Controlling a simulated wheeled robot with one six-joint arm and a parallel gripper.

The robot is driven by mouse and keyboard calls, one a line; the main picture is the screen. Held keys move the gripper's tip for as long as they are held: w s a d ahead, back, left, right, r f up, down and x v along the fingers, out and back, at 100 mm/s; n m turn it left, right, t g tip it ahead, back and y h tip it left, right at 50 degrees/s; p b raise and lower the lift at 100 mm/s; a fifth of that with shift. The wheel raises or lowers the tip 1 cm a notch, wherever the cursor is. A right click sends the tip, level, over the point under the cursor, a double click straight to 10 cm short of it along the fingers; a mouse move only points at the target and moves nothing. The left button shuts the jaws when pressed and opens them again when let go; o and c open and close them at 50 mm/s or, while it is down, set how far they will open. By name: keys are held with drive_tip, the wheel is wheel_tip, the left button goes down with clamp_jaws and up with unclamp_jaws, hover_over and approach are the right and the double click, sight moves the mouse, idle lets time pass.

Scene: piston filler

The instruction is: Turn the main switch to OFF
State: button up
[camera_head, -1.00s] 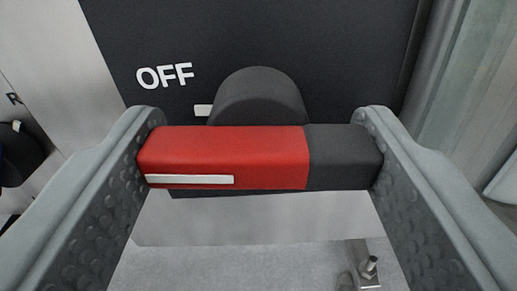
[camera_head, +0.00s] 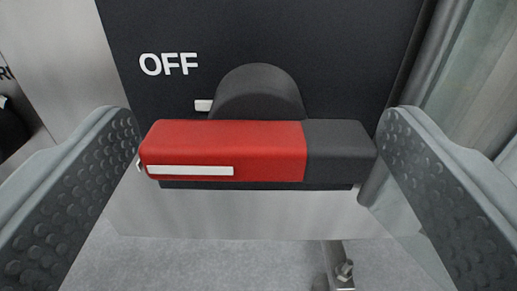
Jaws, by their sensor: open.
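The main switch handle (camera_head: 225,150) is a horizontal bar, red on the left and dark grey on the right, with a white line along its red part. The line is at the left end, on the side of the OFF label (camera_head: 168,64). A round dark hub (camera_head: 258,92) sits behind the bar, with a small white mark at its left. The dark switch plate (camera_head: 340,60) is behind. My gripper (camera_head: 258,150) is open, with one finger on each side of the bar. Gaps show between the fingers and the bar ends, the left one narrow.
A metal bracket with a bolt (camera_head: 344,270) stands below on a grey surface. A metal post and a clear panel are close on the right. Another dark knob (camera_head: 12,128) shows at the left edge.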

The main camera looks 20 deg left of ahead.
drive_tip(key=v, duration=1.7)
drive_tip(key=shift+r, duration=0.1)
